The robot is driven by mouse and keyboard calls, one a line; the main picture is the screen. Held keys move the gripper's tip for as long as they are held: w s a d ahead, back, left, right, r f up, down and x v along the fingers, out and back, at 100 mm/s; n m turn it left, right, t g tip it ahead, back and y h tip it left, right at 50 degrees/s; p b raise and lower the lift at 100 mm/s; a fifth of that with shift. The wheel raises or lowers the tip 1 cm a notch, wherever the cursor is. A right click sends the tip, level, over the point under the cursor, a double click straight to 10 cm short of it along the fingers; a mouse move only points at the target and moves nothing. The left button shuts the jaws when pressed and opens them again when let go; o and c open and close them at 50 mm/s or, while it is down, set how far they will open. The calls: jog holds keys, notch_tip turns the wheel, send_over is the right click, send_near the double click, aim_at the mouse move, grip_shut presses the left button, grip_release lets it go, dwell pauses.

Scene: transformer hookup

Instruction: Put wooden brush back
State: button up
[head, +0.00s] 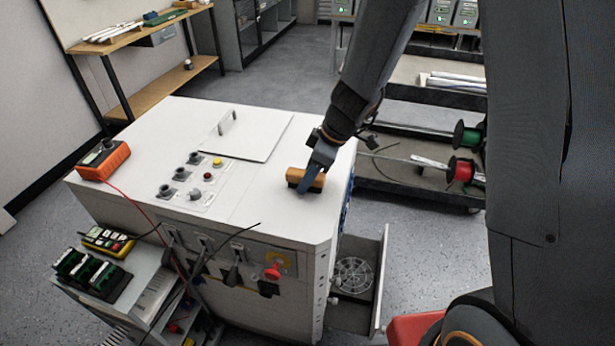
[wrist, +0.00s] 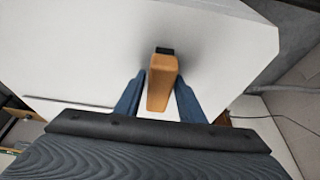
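The wooden brush (head: 299,176) is a short orange-brown block with a dark bristle end, on or just above the right part of the white cabinet top (head: 262,192). My gripper (head: 308,186) is at the brush, its blue-grey fingers coming down over it from above. In the wrist view the brush (wrist: 162,82) lies between the two fingers of my gripper (wrist: 160,98), with one finger on each side. A thin gap seems to show beside the fingers, and I cannot tell whether they press on the wood.
An orange meter (head: 104,160) sits on the cabinet's left corner. Knobs and buttons (head: 190,177) and a raised handle (head: 226,122) stand on the top. An open drawer (head: 358,280) juts out at the right. A cart with cable spools (head: 462,169) stands behind.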

jog(key=shift+o, duration=0.7)
jog(key=shift+r, duration=0.15)
jog(key=shift+r+p, duration=0.15)
jog(key=shift+p, duration=0.25)
jog(key=b+v, duration=0.2)
jog(key=v, duration=0.9)
jog(key=s+d+f+m+h, duration=0.4)
jog(key=s+d+m, duration=0.6)
jog(key=s+m, duration=0.3)
jog(key=shift+s+d+m+g, duration=0.3)
jog(key=shift+d+m, duration=0.1)
jog(key=shift+m, duration=0.1)
jog(key=shift+f, duration=0.1)
jog(key=shift+c, duration=0.4)
